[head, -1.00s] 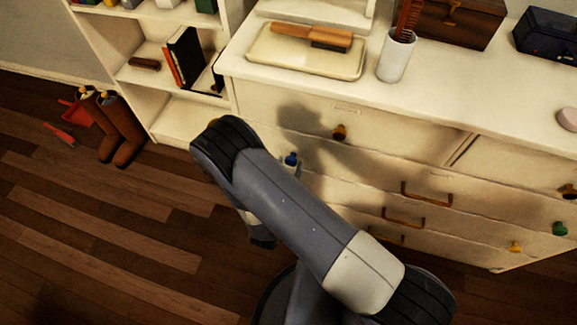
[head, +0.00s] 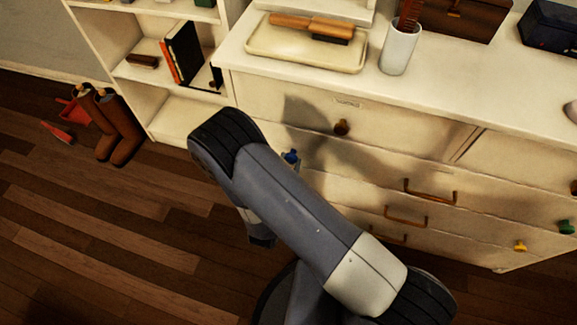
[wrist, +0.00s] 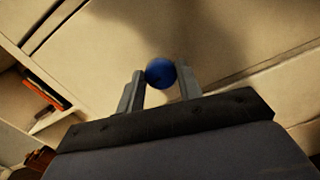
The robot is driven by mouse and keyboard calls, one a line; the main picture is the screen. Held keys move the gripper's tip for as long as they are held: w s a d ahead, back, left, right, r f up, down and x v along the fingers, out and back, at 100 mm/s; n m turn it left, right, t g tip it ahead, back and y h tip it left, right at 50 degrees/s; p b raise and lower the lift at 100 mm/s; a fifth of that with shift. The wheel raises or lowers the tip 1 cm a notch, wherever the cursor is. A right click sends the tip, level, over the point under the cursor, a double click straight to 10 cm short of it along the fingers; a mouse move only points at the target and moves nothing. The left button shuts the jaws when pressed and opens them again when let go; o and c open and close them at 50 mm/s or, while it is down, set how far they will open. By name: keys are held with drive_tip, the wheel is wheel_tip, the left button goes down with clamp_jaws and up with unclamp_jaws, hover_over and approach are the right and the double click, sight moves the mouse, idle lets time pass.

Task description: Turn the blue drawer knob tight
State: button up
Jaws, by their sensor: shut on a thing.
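The blue drawer knob (wrist: 160,73) is a round ball on the cream dresser front. In the wrist view it sits between the two fingertips of my gripper (wrist: 160,82), which is shut on it. In the head view the knob (head: 291,156) shows just past my arm, on the left part of the dresser, below a brown knob. The fingers are mostly hidden behind my arm there.
The cream dresser (head: 300,105) also has a brown knob (head: 341,127), brass handles (head: 430,192), a yellow knob (head: 520,246) and a green knob (head: 566,227). A tray (head: 263,58) and a white cup (head: 398,52) stand on top. Brown boots (head: 122,130) stand at left.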

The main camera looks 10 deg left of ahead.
drive_tip(key=m+b, duration=0.3)
drive_tip(key=b, duration=0.1)
drive_tip(key=m+b, duration=0.2)
drive_tip(key=shift+f+m, duration=0.3)
drive_tip(key=shift+f, duration=0.05)
drive_tip(key=m+b, duration=0.5)
drive_tip(key=b, duration=0.2)
drive_tip(key=shift+d+f+b, duration=0.1)
drive_tip(key=shift+b, duration=0.25)
drive_tip(key=m+b, duration=0.4)
drive_tip(key=b, duration=0.3)
drive_tip(key=shift+f+m, duration=0.1)
drive_tip(key=shift+m, duration=0.3)
drive_tip(key=shift+r+m+b, duration=0.15)
drive_tip(key=shift+m+b, duration=0.6)
drive_tip(key=shift+m, duration=0.25)
drive_tip(key=shift+r+m+b, duration=0.1)
drive_tip(key=shift+m+b, duration=0.6)
drive_tip(key=shift+m, duration=0.3)
drive_tip(key=o, duration=1)
drive_tip(key=shift+c, duration=0.2)
drive_tip(key=shift+s+r, duration=0.1)
drive_tip(key=shift+s, duration=0.05)
drive_tip(key=s+p, duration=0.2)
drive_tip(key=s, duration=0.8)
drive_tip(key=shift+s+a, duration=0.25)
drive_tip(key=shift+a, duration=0.15)
